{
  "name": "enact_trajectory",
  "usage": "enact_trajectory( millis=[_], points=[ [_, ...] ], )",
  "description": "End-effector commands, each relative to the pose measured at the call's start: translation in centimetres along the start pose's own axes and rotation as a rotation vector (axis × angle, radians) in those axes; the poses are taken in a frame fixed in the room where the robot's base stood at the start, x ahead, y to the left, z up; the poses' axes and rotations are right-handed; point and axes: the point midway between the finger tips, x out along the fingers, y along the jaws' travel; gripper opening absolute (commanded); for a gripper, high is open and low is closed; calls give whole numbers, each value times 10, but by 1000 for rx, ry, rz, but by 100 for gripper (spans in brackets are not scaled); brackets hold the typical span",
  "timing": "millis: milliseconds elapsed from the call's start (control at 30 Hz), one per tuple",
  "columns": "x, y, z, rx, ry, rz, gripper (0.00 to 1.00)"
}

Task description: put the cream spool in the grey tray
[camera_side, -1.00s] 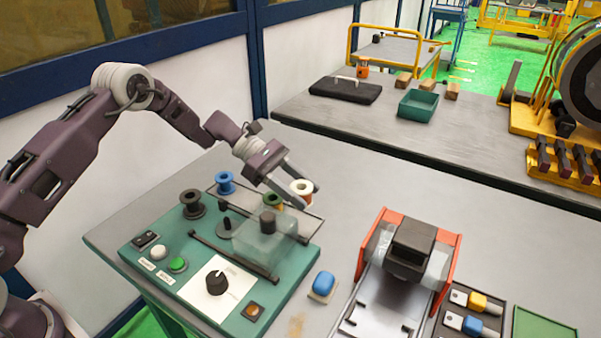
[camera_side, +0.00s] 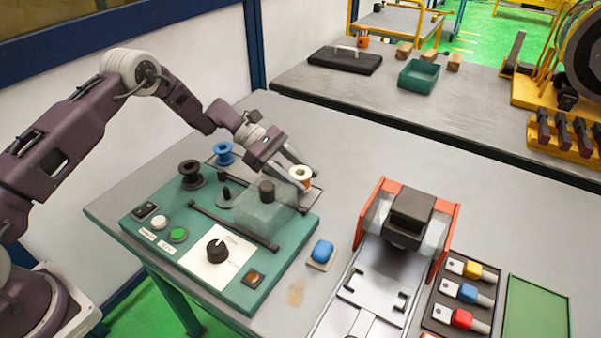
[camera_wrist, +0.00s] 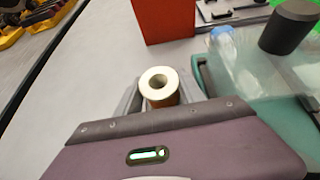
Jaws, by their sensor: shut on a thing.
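The cream spool (camera_side: 301,174), with a white rim, a dark centre hole and a copper-brown body, is held between my fingertips. My gripper (camera_side: 298,172) is shut on it from the upper left. The spool also shows upright between the fingers in the wrist view (camera_wrist: 159,84).
A black spool (camera_side: 190,174) stands left on the teal panel (camera_side: 180,255). A red-sided machine (camera_side: 408,220) is to the right.

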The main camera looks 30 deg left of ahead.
Motion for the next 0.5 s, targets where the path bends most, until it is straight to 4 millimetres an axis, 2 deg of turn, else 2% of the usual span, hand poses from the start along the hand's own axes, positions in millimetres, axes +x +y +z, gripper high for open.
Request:
enact_trajectory(
  millis=[500],
  points=[
    [3,0,-6,1,-1,0,0]
  ],
)
